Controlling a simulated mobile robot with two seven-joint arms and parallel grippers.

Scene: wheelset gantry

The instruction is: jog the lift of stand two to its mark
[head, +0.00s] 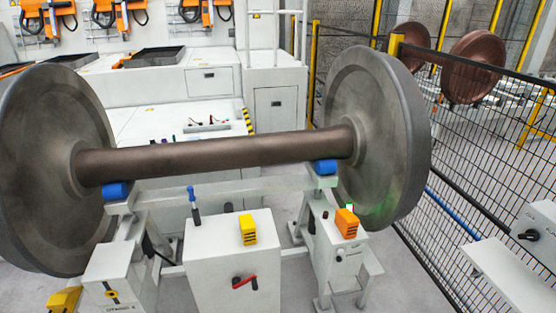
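A wheelset with a brown axle (215,155) and two large grey wheels rests across a white stand (225,265). Blue rollers or pads sit under the axle at its left end (115,190) and right end (325,167). The left white box (120,265) carries a yellow-and-black round control (112,293) and a small label too blurred to read for certain. The middle box has a red-handled switch (245,283) on its front and a blue-handled lever (193,203) at its top left. I cannot tell the lift's mark. Neither of my grippers is in view.
Yellow ribbed blocks sit on the middle box (248,229) and at lower left (65,299); an orange one (347,222) sits at right, near a green-lit patch (376,210). A black mesh fence (480,180) bounds the right side. White cabinets (190,75) stand behind.

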